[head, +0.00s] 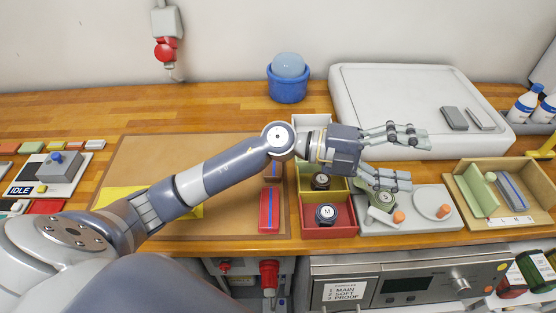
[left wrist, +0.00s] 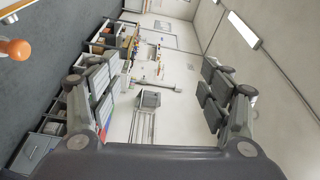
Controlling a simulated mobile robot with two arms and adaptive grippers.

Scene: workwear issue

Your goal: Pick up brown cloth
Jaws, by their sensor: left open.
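I cannot pick out a brown cloth for certain in either view. A large flat tan-brown sheet (head: 140,155) lies on the left of the wooden counter in the head view; it looks like a mat. My left arm crosses above it and hides part of it. My left gripper (head: 416,160) is open and empty, its fingers pointing right, above the grey tray right of the bins. In the left wrist view the open left gripper (left wrist: 157,95) has nothing between its fingers and faces the room. My right gripper is not in view.
Coloured bins (head: 335,230) hold dark round items marked with letters. A grey tray (head: 425,222) is right of them, then a wooden box (head: 530,213). A large white case (head: 370,85) and a blue tub (head: 288,92) stand behind. The back left counter is clear.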

